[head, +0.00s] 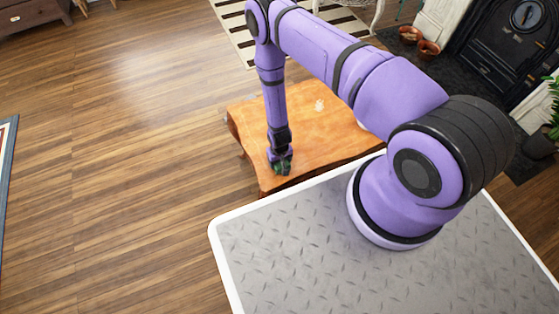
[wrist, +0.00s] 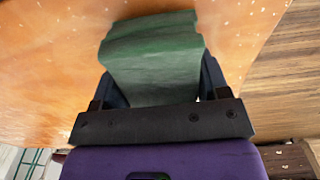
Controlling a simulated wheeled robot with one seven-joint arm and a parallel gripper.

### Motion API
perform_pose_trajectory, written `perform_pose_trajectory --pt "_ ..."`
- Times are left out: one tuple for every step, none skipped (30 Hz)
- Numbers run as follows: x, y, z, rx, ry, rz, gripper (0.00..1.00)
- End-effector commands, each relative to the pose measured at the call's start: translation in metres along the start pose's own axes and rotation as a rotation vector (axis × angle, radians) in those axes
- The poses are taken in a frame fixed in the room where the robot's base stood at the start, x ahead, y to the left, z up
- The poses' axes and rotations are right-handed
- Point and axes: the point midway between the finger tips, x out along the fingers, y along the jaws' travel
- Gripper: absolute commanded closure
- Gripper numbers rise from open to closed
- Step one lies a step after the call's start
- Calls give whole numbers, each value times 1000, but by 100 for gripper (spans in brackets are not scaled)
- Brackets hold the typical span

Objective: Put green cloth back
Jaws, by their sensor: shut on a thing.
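My gripper (head: 281,164) points down over the near left part of a wooden table (head: 245,117). In the wrist view the green cloth (wrist: 152,55) is a folded, block-like bundle between the two dark fingers, and my gripper (wrist: 158,88) is shut on it. In the head view only a small dark green bit of the cloth (head: 283,169) shows at the fingertips. The orange-brown table top (wrist: 50,70) fills much of the wrist view behind the cloth. I cannot tell whether the cloth touches the table.
A small pale object (head: 320,105) lies on the table's far part. Clay pots (head: 428,49) and a dark fireplace (head: 520,40) stand at the upper right. A striped rug (head: 236,35) lies beyond the table. The wooden floor (head: 110,150) at left is clear.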

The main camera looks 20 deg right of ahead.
Motion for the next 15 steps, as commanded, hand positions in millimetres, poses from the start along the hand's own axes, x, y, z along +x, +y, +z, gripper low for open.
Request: perform_pose_trajectory --pt "2 0 0 0 0 0 66" --pt "3 0 0 0 0 0 66" --pt "3 0 0 0 0 0 66" --pt "3 0 0 0 0 0 66" --pt "3 0 0 0 0 0 66" --pt "3 0 0 0 0 0 66" --pt "3 0 0 0 0 0 66" --pt "3 0 0 0 0 0 66" --pt "3 0 0 0 0 0 66" --pt "4 0 0 0 0 0 66" --pt "4 0 0 0 0 0 66" --pt "6 0 0 0 0 0 66" --pt "5 0 0 0 0 0 27" --pt "5 0 0 0 0 0 20" --pt "5 0 0 0 0 0 11"
